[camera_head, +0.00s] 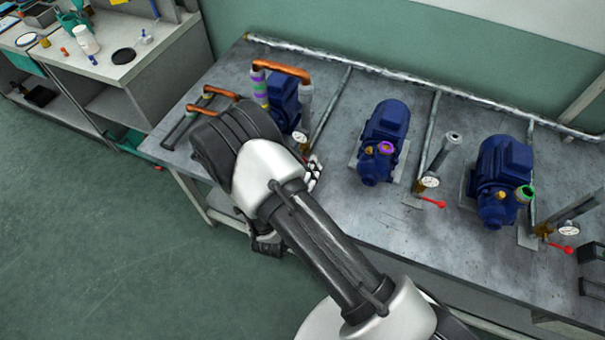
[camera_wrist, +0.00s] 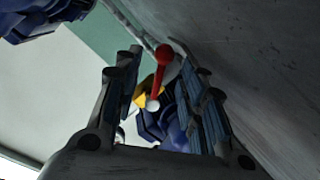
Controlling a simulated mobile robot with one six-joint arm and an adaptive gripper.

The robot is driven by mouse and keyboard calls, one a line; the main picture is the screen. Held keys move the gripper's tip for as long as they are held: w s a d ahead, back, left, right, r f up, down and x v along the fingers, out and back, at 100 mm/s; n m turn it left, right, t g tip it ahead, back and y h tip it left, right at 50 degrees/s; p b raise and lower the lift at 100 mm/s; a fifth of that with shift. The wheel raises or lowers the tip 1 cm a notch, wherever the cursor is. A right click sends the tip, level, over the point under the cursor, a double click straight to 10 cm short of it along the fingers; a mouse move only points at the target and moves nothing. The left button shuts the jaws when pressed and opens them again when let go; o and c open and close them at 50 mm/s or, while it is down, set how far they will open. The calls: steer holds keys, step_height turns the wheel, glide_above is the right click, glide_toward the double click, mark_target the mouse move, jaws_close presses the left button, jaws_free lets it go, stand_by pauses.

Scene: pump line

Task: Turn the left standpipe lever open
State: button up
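The left standpipe (camera_head: 306,104) stands upright beside the left pump, with a round gauge (camera_head: 300,137) near its foot. Its lever is hidden behind my arm in the head view. In the wrist view a red lever (camera_wrist: 164,68) with a rounded end shows between the fingers of my gripper (camera_wrist: 163,58), with a yellow valve body (camera_wrist: 146,95) behind it. My gripper is open, one finger on each side of the lever. I see a gap on both sides, and cannot tell whether either finger touches it. In the head view my arm hides most of the gripper.
The middle pump (camera_head: 384,140) and right pump (camera_head: 499,180) stand farther right on the grey bench (camera_head: 345,215). Red levers show at the middle (camera_head: 430,202) and right (camera_head: 560,247) standpipes. A copper pipe (camera_head: 285,70) arches over the left pump (camera_head: 284,98).

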steer(key=v, duration=1.2)
steer(key=shift+w, duration=0.1)
steer(key=shift+c, duration=0.5)
